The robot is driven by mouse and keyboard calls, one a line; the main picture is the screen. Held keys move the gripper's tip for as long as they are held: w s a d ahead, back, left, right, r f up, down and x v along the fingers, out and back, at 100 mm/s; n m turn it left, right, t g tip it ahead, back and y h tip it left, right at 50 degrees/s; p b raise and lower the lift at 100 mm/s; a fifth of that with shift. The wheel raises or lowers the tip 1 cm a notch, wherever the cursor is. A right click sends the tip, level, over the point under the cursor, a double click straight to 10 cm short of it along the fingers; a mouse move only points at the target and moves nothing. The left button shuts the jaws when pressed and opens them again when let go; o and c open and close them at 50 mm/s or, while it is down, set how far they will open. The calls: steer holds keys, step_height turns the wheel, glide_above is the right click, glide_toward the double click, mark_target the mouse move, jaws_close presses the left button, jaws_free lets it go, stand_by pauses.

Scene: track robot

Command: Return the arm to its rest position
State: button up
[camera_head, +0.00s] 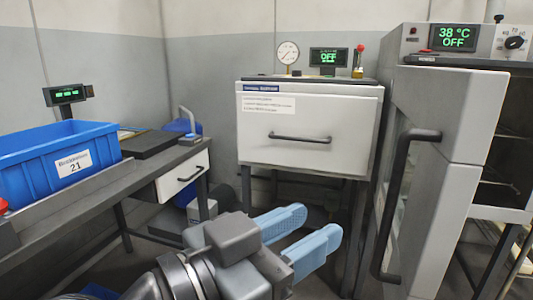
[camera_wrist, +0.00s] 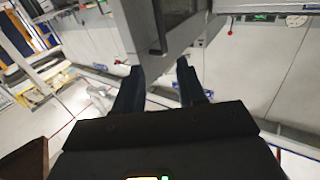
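My gripper (camera_head: 308,232) shows at the bottom middle of the head view, with two light blue fingers spread apart and pointing right. Nothing is between the fingers, and they touch nothing that I can see. In the wrist view my gripper (camera_wrist: 158,82) also shows open, with two dark fingers apart and a grey cabinet face and handle beyond them. My arm is in the lower middle of the head view, in front of the workbench and the white drawer unit.
A blue bin (camera_head: 30,165) marked 21 stands on the left bench (camera_head: 60,210). A white drawer unit (camera_head: 305,150) stands at the back. On the right, an oven (camera_head: 500,130) reads 38 °C OFF; its door (camera_head: 440,170) with a black handle stands open, close to my gripper's right.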

steer(key=d+f+n+t+y, duration=0.1)
steer(key=d+f+n+y, duration=0.1)
steer(key=f+n, duration=0.3)
steer(key=w+d+f+n+t+y, duration=0.1)
steer(key=d+f+n+y, duration=0.15)
steer(key=f, duration=0.55)
steer(key=d+f+n+t+y, duration=0.1)
steer(key=d+f+n+y, duration=0.15)
steer(key=f, duration=0.35)
steer(key=s+d+f+n+g+y, duration=0.1)
steer(key=s+d+f+n+y, duration=0.3)
steer(key=s+f+y, duration=0.55)
steer(key=s+d+r+m+t+h, duration=0.1)
steer(key=s+d+r+m, duration=0.15)
steer(key=s, duration=0.85)
steer(key=s+d+r+m+t+h, duration=0.1)
steer(key=s+d+r, duration=0.3)
steer(key=s, duration=0.7)
step_height(320, 180, up, 14)
steer(key=p, duration=1.4)
steer(key=shift+w+r+p, duration=0.15)
steer(key=shift+w+p, duration=0.15)
